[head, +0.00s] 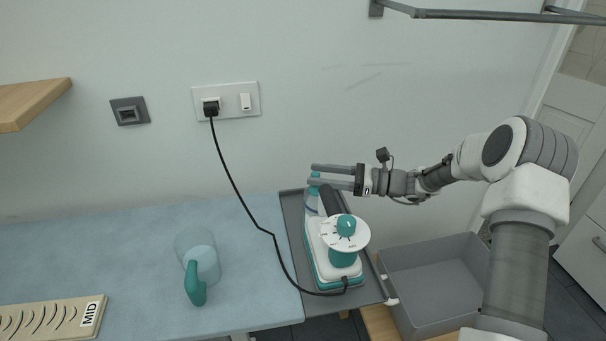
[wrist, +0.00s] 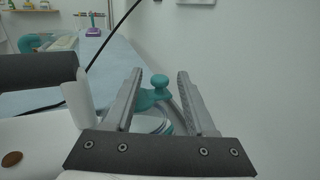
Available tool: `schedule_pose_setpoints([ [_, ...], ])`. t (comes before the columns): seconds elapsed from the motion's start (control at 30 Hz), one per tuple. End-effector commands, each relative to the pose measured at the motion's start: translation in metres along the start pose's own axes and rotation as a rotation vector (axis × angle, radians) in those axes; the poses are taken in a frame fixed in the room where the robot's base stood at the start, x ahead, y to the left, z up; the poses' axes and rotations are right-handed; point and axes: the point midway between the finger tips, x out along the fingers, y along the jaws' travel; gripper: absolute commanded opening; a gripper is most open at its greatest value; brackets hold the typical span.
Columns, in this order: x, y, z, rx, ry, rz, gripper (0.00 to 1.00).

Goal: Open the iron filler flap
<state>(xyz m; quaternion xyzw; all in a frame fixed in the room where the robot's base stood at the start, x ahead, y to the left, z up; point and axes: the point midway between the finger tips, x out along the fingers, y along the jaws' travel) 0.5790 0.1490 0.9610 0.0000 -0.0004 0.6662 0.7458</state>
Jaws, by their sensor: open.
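The white and teal iron (head: 318,262) lies on the grey rest at the right end of the ironing surface, with its dark handle and a white dial with a teal knob on top. In the wrist view its dark handle (wrist: 45,80) is at the left. The teal filler flap (wrist: 158,88), with a rounded tab, shows between my fingers; whether it is shut is unclear. In the head view it is a small teal patch by my fingertips. My gripper (head: 312,175) is open at the iron's far end, its fingers (wrist: 160,75) either side of the tab, with no clear contact.
A black cord (head: 240,195) runs from the wall socket (head: 226,100) to the iron. A grey bin (head: 430,275) is at the right. The wall is close behind my gripper.

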Motion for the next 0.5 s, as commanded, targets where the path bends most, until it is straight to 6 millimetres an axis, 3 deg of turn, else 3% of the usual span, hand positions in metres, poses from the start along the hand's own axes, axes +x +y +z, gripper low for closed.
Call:
schedule_pose_setpoints([
  [0.2,0.034,0.000,0.000,0.000,0.000,0.001,0.56],
  [0.5,0.045,0.000,0.000,-0.001,0.000,0.000,0.56],
])
